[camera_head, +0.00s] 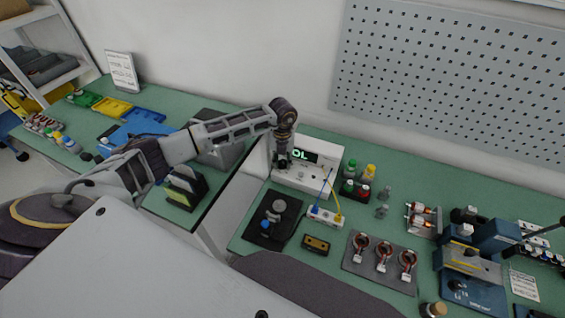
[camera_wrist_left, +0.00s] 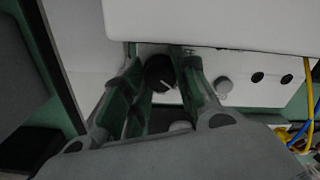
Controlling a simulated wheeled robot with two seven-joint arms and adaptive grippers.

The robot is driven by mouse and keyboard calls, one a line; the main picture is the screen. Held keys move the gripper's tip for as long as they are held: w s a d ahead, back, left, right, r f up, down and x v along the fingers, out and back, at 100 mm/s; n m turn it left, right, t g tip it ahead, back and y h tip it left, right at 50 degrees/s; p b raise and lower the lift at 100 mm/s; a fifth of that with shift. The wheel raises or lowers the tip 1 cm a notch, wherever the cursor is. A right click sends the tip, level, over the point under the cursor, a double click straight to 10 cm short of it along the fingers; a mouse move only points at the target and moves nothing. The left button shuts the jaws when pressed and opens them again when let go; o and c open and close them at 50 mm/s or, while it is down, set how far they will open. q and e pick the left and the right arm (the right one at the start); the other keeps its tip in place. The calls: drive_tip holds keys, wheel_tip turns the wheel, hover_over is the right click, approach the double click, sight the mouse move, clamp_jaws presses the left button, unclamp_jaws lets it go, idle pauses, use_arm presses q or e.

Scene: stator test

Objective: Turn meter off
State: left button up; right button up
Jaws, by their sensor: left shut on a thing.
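The white meter (camera_head: 328,168) stands on the green bench against the wall in the head view, its lit display (camera_head: 304,156) reading "OL" in green. My left gripper (camera_head: 283,162) reaches down to the left end of the meter's front. In the left wrist view, the fingers of the left gripper (camera_wrist_left: 161,72) are shut on a round black knob (camera_wrist_left: 158,72) with a white pointer line, on the meter's white front panel (camera_wrist_left: 210,68). A grey knob (camera_wrist_left: 222,86) and two black sockets are to its right. My right gripper is not in view.
Blue and yellow leads (camera_head: 327,187) run from the meter to a small white block (camera_head: 324,217). A black pad (camera_head: 272,219) lies in front. Small bottles (camera_head: 369,172) stand right of the meter. A plate with several copper-wound rings (camera_head: 381,256) lies further right.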

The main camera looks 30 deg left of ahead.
sight(283, 162)
use_arm(q)
drive_tip(key=shift+n+p, duration=0.4)
drive_tip(key=shift+n, duration=1)
drive_tip(key=o, duration=0.8)
drive_tip(key=shift+r, duration=0.1)
drive_tip(key=shift+r+p, duration=1.85)
drive_tip(key=shift+r, duration=1.1)
